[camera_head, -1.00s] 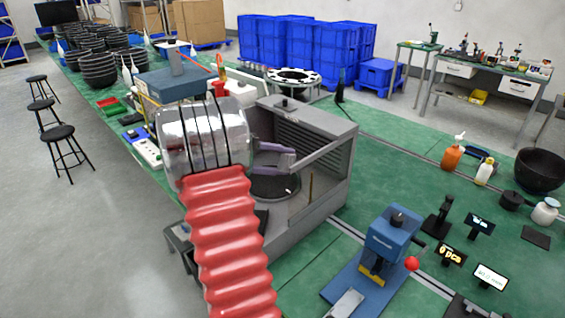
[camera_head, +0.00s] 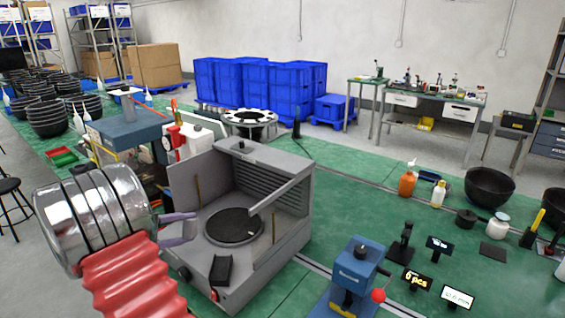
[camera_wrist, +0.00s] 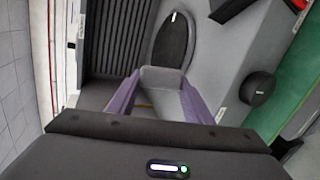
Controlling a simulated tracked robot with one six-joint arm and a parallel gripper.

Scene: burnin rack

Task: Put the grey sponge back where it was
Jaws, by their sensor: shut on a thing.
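My gripper (camera_head: 180,230) is at the left front of a grey open-fronted machine (camera_head: 290,245) in the head view. Its purple fingers also show in the wrist view (camera_wrist: 162,98). They are shut on a light grey block, seemingly the grey sponge (camera_wrist: 162,77), which is partly hidden between them. In the head view the sponge is hard to make out. The machine has a dark round plate (camera_head: 233,227) inside, to the right of my gripper. The wrist view shows this plate (camera_wrist: 172,42) beyond the fingertips. No spot marked for the sponge can be made out.
A small black block (camera_head: 221,269) lies on the machine's front. The machine's side walls and slanted bar (camera_head: 281,194) stand around the plate. A blue press (camera_head: 357,268) with a red knob stands to the right.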

